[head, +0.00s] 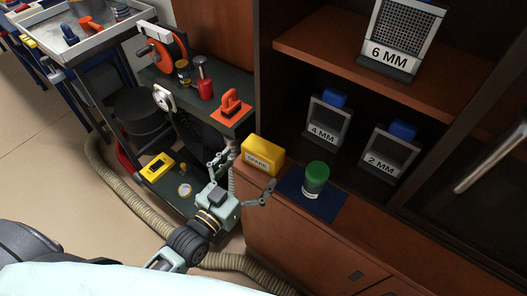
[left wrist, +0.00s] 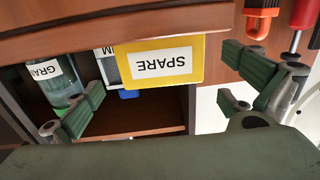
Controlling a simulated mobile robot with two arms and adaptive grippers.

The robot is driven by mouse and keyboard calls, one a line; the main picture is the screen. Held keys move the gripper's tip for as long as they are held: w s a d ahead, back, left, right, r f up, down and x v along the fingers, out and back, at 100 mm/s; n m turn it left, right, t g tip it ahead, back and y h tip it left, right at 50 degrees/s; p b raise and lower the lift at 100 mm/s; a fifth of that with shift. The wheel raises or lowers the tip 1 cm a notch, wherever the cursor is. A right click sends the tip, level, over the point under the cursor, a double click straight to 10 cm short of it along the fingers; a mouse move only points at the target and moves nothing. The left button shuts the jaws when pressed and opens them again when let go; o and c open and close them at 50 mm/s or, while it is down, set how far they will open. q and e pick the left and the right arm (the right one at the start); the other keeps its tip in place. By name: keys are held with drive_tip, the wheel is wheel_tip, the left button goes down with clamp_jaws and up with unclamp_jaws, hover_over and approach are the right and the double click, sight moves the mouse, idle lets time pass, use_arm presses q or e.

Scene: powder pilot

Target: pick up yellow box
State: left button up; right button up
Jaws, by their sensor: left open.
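The yellow box (head: 263,155) with a white SPARE label stands on the brown cabinet ledge, near its left end. In the left wrist view the yellow box (left wrist: 163,62) appears upside down, ahead of my fingers and between them across the picture. My left gripper (head: 244,178) is open and empty, just in front of the box, with its fingers spread to either side. In the left wrist view my left gripper (left wrist: 162,95) shows green finger pads, apart from the box. My right gripper is not in view.
A green-lidded jar (head: 316,178) stands on a dark blue mat (head: 326,207) right of the box. Sieves labelled 4 MM (head: 328,122) and 2 MM (head: 390,152) stand behind. A dark cart shelf (head: 205,98) with an orange tool (head: 232,103) lies left.

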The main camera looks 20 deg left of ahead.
sight(257, 160)
use_arm(q)
drive_tip(key=x, duration=0.3)
drive_tip(key=p+x, duration=0.1)
drive_tip(key=x, duration=0.2)
drive_tip(key=shift+w+f, duration=0.25)
drive_tip(key=shift+c, duration=0.3)
drive_tip(key=shift+r, duration=0.1)
drive_tip(key=c, duration=1.1)
